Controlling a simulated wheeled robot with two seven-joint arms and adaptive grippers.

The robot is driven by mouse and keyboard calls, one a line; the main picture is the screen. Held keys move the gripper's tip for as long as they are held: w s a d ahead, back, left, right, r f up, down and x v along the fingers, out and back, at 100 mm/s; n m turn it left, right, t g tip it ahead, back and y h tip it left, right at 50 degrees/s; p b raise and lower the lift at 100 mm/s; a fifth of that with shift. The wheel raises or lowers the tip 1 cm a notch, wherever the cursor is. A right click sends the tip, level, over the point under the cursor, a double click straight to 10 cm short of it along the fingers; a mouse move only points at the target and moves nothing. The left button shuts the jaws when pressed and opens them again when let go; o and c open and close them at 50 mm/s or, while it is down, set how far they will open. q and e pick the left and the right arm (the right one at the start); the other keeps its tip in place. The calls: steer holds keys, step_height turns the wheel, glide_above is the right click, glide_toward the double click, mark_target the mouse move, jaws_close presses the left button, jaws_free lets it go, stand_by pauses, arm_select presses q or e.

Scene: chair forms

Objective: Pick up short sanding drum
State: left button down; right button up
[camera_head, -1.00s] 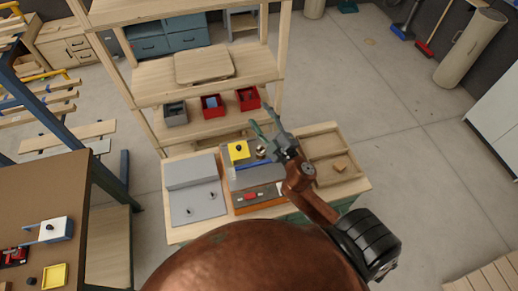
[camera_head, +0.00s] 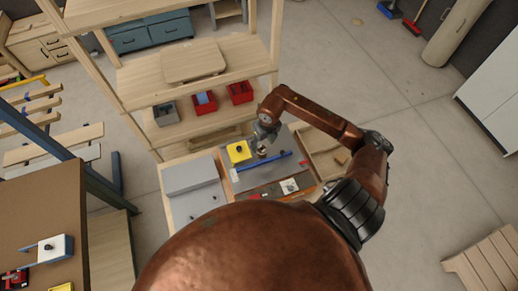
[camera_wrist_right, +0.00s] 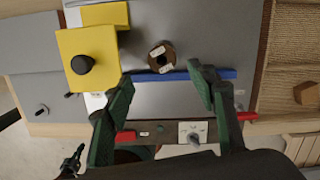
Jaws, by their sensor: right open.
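The short sanding drum appears to be the small brown ring-shaped drum with a dark centre hole and pale labels (camera_wrist_right: 161,57). It stands on the grey mat (camera_wrist_right: 215,35), and in the head view (camera_head: 262,153) it is small, just below my right gripper. My right gripper (camera_wrist_right: 160,88) is open and empty above the mat, pointing down. In the wrist view the drum lies beyond the fingertips, roughly centred between them and not between the fingers. In the head view the right gripper (camera_head: 266,133) is partly hidden by its own wrist. My left gripper is not in view.
A blue bar (camera_wrist_right: 185,75) lies just on the near side of the drum. A yellow block with a black knob (camera_wrist_right: 90,57) stands left of it. A wooden tray (camera_wrist_right: 290,80) is at the right. Red bins (camera_head: 240,92) sit on the shelf behind.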

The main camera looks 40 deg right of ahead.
mark_target(262, 149)
steer(key=shift+d+f, duration=0.3)
steer(key=shift+f, duration=0.05)
steer(key=shift+f+p, duration=0.3)
steer(key=shift+f, duration=0.6)
steer(key=f+p, duration=0.1)
steer(key=f, duration=0.1)
steer(key=w+f, duration=0.1)
steer(key=f, duration=0.1)
steer(key=shift+w+p, duration=0.15)
steer(key=shift+p, duration=0.2)
steer(key=shift+w+f, duration=0.1)
steer(key=shift+f, duration=0.4)
steer(key=c, duration=1.3)
